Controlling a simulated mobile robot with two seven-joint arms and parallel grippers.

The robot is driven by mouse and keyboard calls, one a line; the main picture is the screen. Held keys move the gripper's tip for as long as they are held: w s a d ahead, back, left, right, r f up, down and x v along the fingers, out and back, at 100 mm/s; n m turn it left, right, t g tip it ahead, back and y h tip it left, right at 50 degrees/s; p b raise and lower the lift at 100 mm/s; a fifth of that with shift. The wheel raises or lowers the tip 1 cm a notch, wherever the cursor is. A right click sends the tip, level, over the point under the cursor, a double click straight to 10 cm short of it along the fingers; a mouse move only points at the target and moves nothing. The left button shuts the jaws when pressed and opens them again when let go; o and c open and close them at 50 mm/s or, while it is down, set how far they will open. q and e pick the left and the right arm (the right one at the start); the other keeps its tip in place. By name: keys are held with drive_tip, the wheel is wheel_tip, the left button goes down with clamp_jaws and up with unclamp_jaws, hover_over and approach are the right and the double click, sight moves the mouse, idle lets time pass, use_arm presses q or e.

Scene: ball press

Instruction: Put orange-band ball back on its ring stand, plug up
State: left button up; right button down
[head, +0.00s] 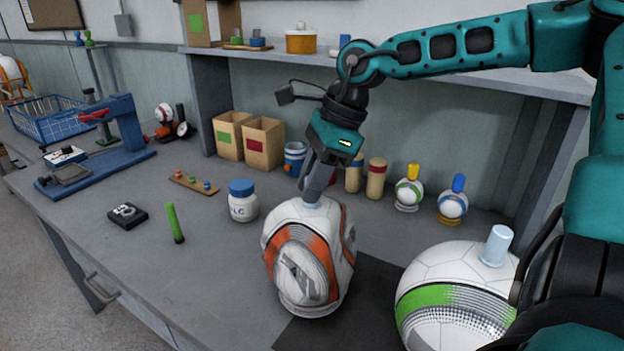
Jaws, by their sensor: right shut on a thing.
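The orange-band ball (308,255) is white with an orange band and dark grey printing. It stands near the bench's front, at the centre of the head view, with its pale plug (313,203) on top. My right gripper (316,192) reaches down from above and is shut on that plug, its fingers partly hiding it. A pale ring stand (310,307) shows below the ball at the edge of a dark mat. The ball looks seated in it, but I cannot tell if it bears fully. My left gripper is not in view.
A green-band ball (455,290) with a pale plug is close at right, partly behind my arm. A white jar (243,202), green stick (174,222) and black box (127,214) are to the left. Small balls (409,192) and paper bags (262,143) stand at the back.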

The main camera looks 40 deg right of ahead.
drive_tip(key=shift+f+b, duration=0.35)
drive_tip(key=shift+b, duration=0.1)
drive_tip(key=c, duration=0.9)
unclamp_jaws()
drive_tip(key=shift+r, duration=0.1)
drive_tip(key=shift+r+p, duration=0.5)
drive_tip(key=shift+p, duration=0.15)
drive_tip(key=v, duration=1.1)
drive_tip(key=shift+d+r, duration=0.2)
drive_tip(key=shift+r, duration=0.1)
drive_tip(key=shift+s, duration=0.1)
